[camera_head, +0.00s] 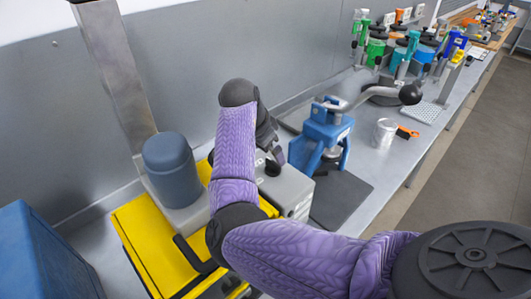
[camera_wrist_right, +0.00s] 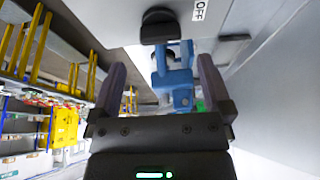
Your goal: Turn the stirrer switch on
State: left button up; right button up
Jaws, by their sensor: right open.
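The stirrer's grey control box (camera_head: 291,190) sits beside the yellow base, partly hidden by my right arm. In the right wrist view, a black switch knob (camera_wrist_right: 158,26) stands out from the pale box face, with an "OFF" label (camera_wrist_right: 200,10) beside it. My right gripper (camera_head: 273,158) is at the box, partly hidden behind my forearm. In the wrist view its two fingers (camera_wrist_right: 162,92) are spread, with nothing held. The knob shows beyond the fingertips, between their lines; I cannot tell whether they touch it. My left gripper is not in view.
A blue-grey motor cylinder (camera_head: 170,168) and a metal column (camera_head: 118,75) stand left of my arm on the yellow base (camera_head: 150,245). A blue press (camera_head: 322,135) with a long lever stands to the right. A metal can (camera_head: 384,133) is farther right on the bench.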

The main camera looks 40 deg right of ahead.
aim_at(274, 162)
jog(key=x, duration=0.4)
jog(key=shift+d+f, duration=0.1)
jog(key=shift+f, duration=0.15)
jog(key=shift+d+f, duration=0.1)
jog(key=shift+f, duration=0.05)
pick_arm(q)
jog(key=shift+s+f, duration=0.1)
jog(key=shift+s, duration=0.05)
